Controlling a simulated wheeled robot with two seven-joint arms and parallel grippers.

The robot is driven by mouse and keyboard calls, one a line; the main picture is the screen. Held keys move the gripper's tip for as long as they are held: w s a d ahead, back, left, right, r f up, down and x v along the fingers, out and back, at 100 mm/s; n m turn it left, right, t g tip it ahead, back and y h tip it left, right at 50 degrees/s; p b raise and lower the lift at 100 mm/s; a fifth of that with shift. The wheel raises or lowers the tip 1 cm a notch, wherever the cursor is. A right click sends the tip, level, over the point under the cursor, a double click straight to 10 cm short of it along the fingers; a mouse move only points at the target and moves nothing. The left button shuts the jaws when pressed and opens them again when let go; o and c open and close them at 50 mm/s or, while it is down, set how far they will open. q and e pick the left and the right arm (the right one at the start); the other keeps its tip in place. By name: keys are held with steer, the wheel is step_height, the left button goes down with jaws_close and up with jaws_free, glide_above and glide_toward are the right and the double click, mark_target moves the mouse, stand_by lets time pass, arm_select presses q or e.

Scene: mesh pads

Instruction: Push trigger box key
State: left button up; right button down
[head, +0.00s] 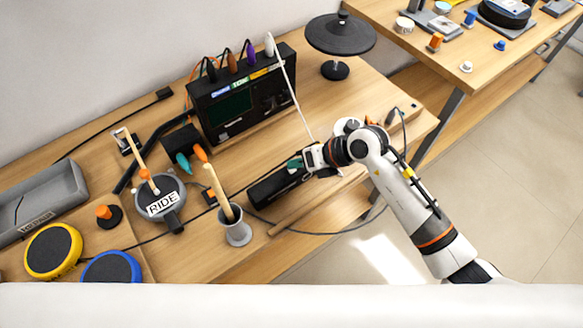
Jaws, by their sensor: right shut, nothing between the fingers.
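A low, long black box (272,190), which looks like the trigger box, lies near the table's front edge. A small teal patch (294,164) shows at its upper right end; I cannot tell whether this is the key. My right gripper (307,159) is shut and empty, at that same end of the box. It hides part of the box, and I cannot tell whether the fingertips touch it. My left gripper is not in view.
A black module with a screen (228,108) and several plugs stands behind. A grey cup with a stick (238,232) and a round pad labelled RIDE (163,203) are to the left. A black cymbal pad (340,35) stands behind right. Cables cross the wooden table.

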mark_target(297, 172)
steer(key=shift+f, duration=0.4)
stand_by(0.6)
steer(key=shift+r, duration=0.1)
steer(key=shift+r+p, duration=0.6)
steer(key=shift+r, duration=0.2)
step_height(297, 172, up, 6)
steer(key=p, duration=0.5)
stand_by(0.4)
